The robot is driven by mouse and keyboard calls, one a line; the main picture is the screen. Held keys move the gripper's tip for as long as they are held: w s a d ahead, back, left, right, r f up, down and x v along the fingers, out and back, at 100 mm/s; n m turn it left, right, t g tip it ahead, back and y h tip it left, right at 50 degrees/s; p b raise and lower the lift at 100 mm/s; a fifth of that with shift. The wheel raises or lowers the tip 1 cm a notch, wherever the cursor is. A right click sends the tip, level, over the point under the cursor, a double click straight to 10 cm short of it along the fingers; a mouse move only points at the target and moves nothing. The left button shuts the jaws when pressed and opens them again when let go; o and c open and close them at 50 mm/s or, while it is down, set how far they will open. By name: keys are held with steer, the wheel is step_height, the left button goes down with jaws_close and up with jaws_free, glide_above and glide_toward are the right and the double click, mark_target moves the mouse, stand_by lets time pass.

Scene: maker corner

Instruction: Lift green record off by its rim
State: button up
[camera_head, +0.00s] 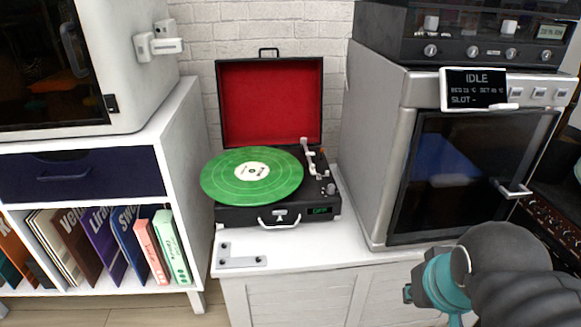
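The green record (231,188) lies flat on the platter of a black suitcase record player (245,216). Its left rim reaches out past the player's left side. A white label is at its middle. The player's lid (270,103) is open and shows a red lining. The white tonearm (307,156) stands to the right of the record and looks clear of it. A small display on the player's front glows green. Part of my arm shows at the lower right, well apart from the record. My gripper's fingertips cannot be made out.
The player stands on a white cabinet (310,250) with a metal bracket (241,257) at its front left. A grey machine with a glass door (465,180) stands close on the right. A white shelf with books (110,245) is on the left. Space before the player is clear.

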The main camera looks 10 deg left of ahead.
steer(key=w+a+f+n+g+h+b, duration=0.25)
steer(key=w+a+n+h, duration=0.2)
steer(key=w, duration=0.55)
steer(key=n+t+h+b, duration=0.35)
steer(key=n+t, duration=0.45)
steer(key=t, duration=0.6)
glide_toward(244, 186)
steer(key=shift+g+y, duration=0.25)
steer(key=shift+y, duration=0.05)
steer(key=shift+b+x, duration=0.4)
steer(key=shift+x, duration=3.3)
steer(key=shift+a+r, duration=0.1)
jaws_close()
